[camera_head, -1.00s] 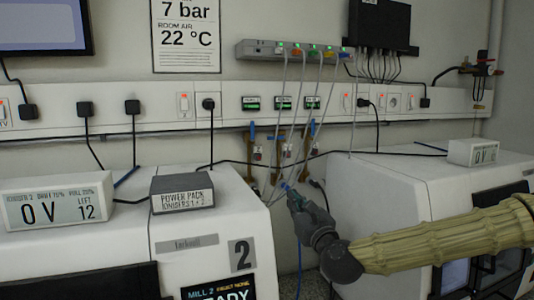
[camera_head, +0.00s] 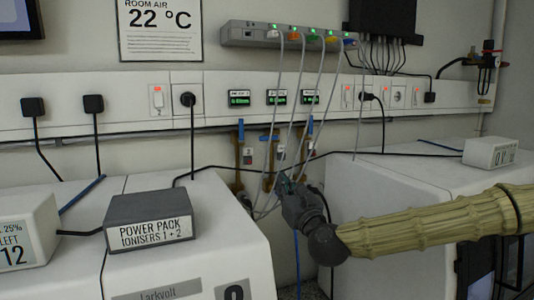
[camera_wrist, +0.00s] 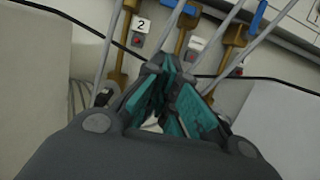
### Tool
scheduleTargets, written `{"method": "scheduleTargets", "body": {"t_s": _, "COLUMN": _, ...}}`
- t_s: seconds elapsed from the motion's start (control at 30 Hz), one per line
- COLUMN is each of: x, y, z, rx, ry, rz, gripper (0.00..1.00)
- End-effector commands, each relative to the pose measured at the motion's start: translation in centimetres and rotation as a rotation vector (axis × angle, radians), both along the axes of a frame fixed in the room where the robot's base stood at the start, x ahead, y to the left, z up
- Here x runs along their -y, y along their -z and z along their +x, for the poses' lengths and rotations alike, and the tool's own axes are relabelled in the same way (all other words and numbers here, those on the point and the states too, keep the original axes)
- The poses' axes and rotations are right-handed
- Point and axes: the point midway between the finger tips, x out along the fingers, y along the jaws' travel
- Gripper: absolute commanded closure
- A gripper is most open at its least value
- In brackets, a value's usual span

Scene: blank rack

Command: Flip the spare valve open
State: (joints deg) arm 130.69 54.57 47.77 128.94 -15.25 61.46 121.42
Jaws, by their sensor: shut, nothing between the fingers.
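Three brass valves with blue handles hang under the wall trunking: the left valve (camera_head: 239,155), the middle valve (camera_head: 268,160) and the right valve (camera_head: 309,134). In the wrist view, a tag reading "2" (camera_wrist: 141,27) sits between the left valve (camera_wrist: 122,40) and the middle valve (camera_wrist: 182,38). The middle valve's blue handle (camera_wrist: 188,16) lies across its pipe; the right valve's handle (camera_wrist: 257,17) runs along its own. I cannot read which is the spare. My gripper (camera_head: 285,180) is shut and empty, in front of and below the valves; it also shows in the wrist view (camera_wrist: 171,66).
A black cable (camera_head: 225,163) runs behind. White machines stand left (camera_head: 215,225) and right (camera_head: 375,180), with a narrow gap between. A power pack (camera_head: 150,220) sits on the left one.

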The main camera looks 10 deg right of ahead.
Motion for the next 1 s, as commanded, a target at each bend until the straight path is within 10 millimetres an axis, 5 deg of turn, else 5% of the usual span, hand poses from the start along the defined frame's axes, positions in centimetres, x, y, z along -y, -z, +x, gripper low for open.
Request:
{"method": "scheduleTargets", "body": {"t_s": 0.37, "x": -0.3, "y": -0.5, "z": 1.3, "rx": 0.0, "ry": 0.0, "rz": -0.002, "gripper": 1.0}}
{"method": "scheduleTargets", "body": {"t_s": 0.9, "x": -1.9, "y": -2.7, "z": 9.3, "rx": 0.0, "ry": 0.0, "rz": -0.003, "gripper": 1.0}}
{"method": "scheduleTargets", "body": {"t_s": 1.0, "x": -1.9, "y": -3.9, "z": 9.6, "rx": 0.001, "ry": -0.001, "rz": -0.001, "gripper": 1.0}}
